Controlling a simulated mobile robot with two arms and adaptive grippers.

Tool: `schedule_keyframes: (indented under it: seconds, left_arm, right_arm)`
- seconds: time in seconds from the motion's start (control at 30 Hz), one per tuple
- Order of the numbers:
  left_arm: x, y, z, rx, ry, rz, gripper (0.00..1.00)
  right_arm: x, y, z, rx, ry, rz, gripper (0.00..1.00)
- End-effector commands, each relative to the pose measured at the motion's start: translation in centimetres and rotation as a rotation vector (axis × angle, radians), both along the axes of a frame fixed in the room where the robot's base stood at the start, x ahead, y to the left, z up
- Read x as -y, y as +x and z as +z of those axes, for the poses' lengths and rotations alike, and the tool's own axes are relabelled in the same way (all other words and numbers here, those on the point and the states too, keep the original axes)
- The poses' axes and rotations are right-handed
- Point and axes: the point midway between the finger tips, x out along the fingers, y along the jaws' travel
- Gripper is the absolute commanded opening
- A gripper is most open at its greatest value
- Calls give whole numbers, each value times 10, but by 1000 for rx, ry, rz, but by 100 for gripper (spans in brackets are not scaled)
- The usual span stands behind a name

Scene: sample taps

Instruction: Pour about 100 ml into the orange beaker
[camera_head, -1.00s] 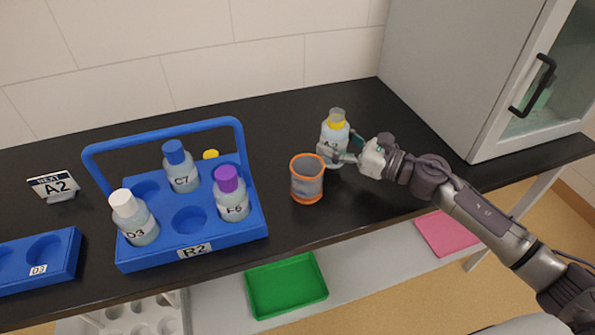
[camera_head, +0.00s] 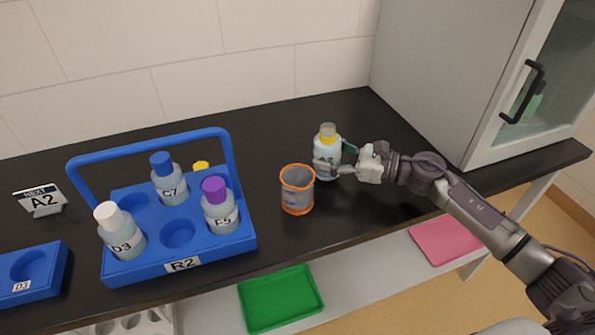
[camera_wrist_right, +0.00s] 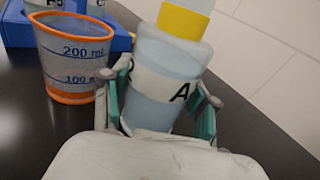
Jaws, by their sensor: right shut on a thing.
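The orange-rimmed beaker (camera_head: 297,191) stands on the black bench, left of my right gripper. In the wrist view the beaker (camera_wrist_right: 72,62) is see-through with 200 ml and 100 ml marks; I cannot tell its liquid level. My right gripper (camera_head: 334,168) is shut on a clear bottle (camera_head: 327,151) with a yellow collar and a pale clear top. In the wrist view the bottle (camera_wrist_right: 160,75) sits between both fingers, its label partly hidden with an "A" showing. In the head view it looks about upright, beside and behind the beaker, not over it. My left gripper is out of view.
A blue rack (camera_head: 140,272) marked R2 holds bottles C7 (camera_head: 168,182), D3 (camera_head: 121,235) and a purple-capped one (camera_head: 220,208). A small yellow item (camera_head: 201,166) shows behind it. A sign (camera_head: 42,200) reads NEXT A2. A grey cabinet (camera_head: 440,70) stands right.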

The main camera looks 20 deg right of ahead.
Motion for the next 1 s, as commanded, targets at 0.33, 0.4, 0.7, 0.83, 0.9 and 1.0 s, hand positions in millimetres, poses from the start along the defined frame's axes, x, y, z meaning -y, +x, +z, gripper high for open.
schedule_keyframes:
  seconds: [0.33, 0.4, 0.7, 0.83, 0.9, 1.0]
  left_arm:
    - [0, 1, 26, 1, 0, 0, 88]
    - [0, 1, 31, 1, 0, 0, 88]
    - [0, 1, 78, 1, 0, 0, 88]
    - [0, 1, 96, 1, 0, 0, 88]
    - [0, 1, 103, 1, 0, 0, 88]
    - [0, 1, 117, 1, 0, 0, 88]
  right_arm:
    - [-4, -2, 8, 93, -149, 1, 14]
    - [-5, -3, 8, 111, -178, 1, 14]
    - [-9, -6, 38, 190, -305, -1, 14]
    - [-11, -7, 46, 224, -360, 0, 14]
    - [-13, -8, 47, 241, -391, 0, 14]
    - [-15, -9, 53, 269, -433, 0, 14]
